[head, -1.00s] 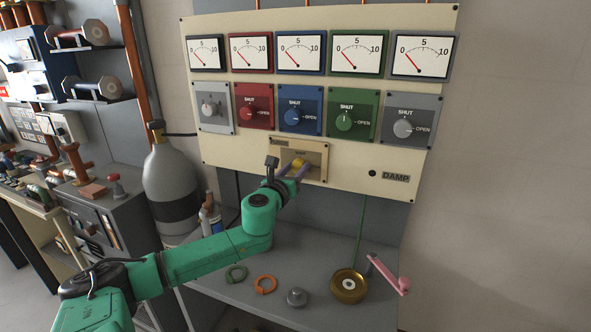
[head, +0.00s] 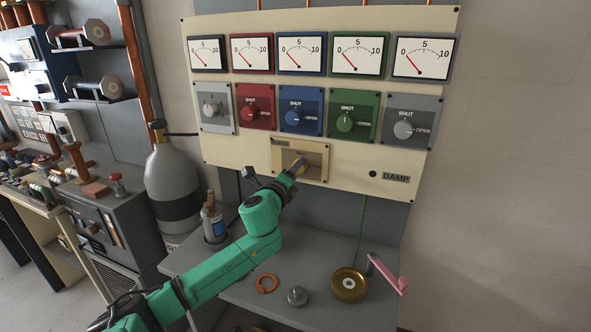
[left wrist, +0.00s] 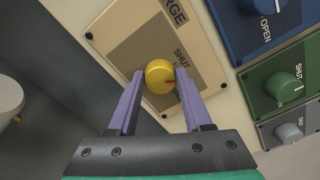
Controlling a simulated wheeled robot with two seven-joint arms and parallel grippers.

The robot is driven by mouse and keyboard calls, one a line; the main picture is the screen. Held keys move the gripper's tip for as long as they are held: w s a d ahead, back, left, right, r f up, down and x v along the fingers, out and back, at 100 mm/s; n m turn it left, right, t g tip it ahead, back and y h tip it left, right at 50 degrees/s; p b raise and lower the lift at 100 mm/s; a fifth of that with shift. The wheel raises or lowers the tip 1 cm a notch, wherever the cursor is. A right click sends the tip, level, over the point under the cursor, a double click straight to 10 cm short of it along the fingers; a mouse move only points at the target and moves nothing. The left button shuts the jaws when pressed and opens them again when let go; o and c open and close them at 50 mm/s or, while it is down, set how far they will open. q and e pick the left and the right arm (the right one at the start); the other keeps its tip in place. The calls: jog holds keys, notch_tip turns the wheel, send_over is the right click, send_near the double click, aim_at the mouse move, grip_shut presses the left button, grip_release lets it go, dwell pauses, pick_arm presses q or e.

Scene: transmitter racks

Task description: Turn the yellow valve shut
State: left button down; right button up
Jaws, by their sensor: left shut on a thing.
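My right gripper is not in view.
Above are red (head: 250,113), blue (head: 292,116) and green (head: 344,122) knobs, with gauges over them. On the grey bench lie an orange ring (head: 266,283), a brass wheel (head: 349,285) and a pink handle (head: 389,273). A grey cylinder (head: 173,185) stands at left.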

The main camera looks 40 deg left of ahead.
pick_arm(q)
jog(key=n, duration=0.6)
jog(key=shift+f+p, duration=0.1)
jog(key=shift+p, duration=0.2)
dwell(0.4)
jog(key=shift+c, duration=1.6)
grip_release()
jog(key=b+v, duration=0.3)
jog(key=v, duration=1.1)
jog(key=shift+s, duration=0.3)
